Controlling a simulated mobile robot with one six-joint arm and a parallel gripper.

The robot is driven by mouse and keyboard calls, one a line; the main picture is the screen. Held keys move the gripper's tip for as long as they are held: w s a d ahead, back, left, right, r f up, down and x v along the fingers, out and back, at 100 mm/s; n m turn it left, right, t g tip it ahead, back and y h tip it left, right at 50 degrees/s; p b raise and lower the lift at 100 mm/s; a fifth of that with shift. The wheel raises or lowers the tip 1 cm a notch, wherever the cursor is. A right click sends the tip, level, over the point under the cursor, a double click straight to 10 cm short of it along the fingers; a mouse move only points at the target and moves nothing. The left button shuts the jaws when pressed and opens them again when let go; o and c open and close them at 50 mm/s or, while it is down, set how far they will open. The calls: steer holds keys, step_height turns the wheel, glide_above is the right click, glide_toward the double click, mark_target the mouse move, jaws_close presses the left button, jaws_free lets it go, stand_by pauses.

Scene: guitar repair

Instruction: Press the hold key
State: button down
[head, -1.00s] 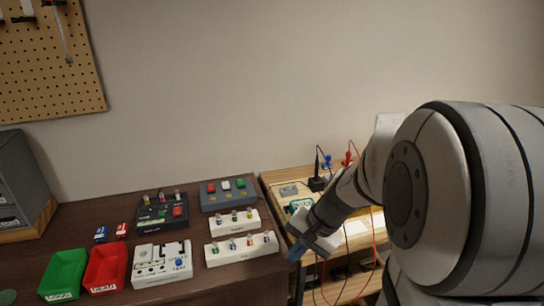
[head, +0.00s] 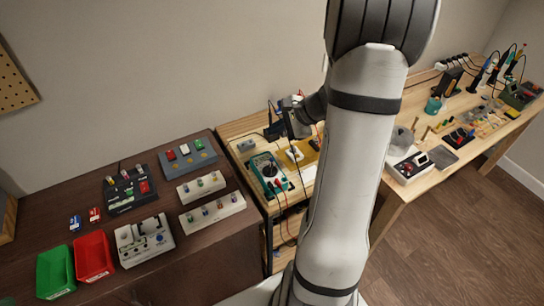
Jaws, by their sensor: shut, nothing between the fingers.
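A teal-framed multimeter (head: 268,172) lies on the light wooden bench, with a dark round dial and test leads plugged in at its lower end. Its hold key is too small to make out. My gripper (head: 296,118) is above the back part of this bench, beyond the multimeter and a little to its right in the picture. It is small in view, its fingertips are hard to make out, and it appears apart from the meter. My pale arm hides part of the bench to the right of the gripper.
A yellow item (head: 300,152) lies right of the meter. The dark bench at left holds a green bin (head: 55,270), a red bin (head: 93,256), a white device (head: 144,240) and several small racks. Another wooden bench (head: 455,150) with tools stands at right.

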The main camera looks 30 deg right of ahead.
mark_target(272, 160)
steer(key=shift+f, duration=0.1)
step_height(272, 160, down, 8)
steer(key=b, duration=0.5)
steer(key=shift+b, duration=0.4)
steer(key=shift+f+b, duration=0.3)
steer(key=shift+b, duration=0.1)
steer(key=shift+s+f, duration=0.1)
stand_by(1.1)
steer(key=shift+f+b, duration=0.3)
steer(key=shift+b, duration=0.2)
steer(key=shift+f+b, duration=0.4)
steer(key=shift+b, duration=0.1)
stand_by(0.5)
steer(key=shift+r, duration=0.1)
steer(key=shift+r+p, duration=0.5)
steer(key=shift+r, duration=0.25)
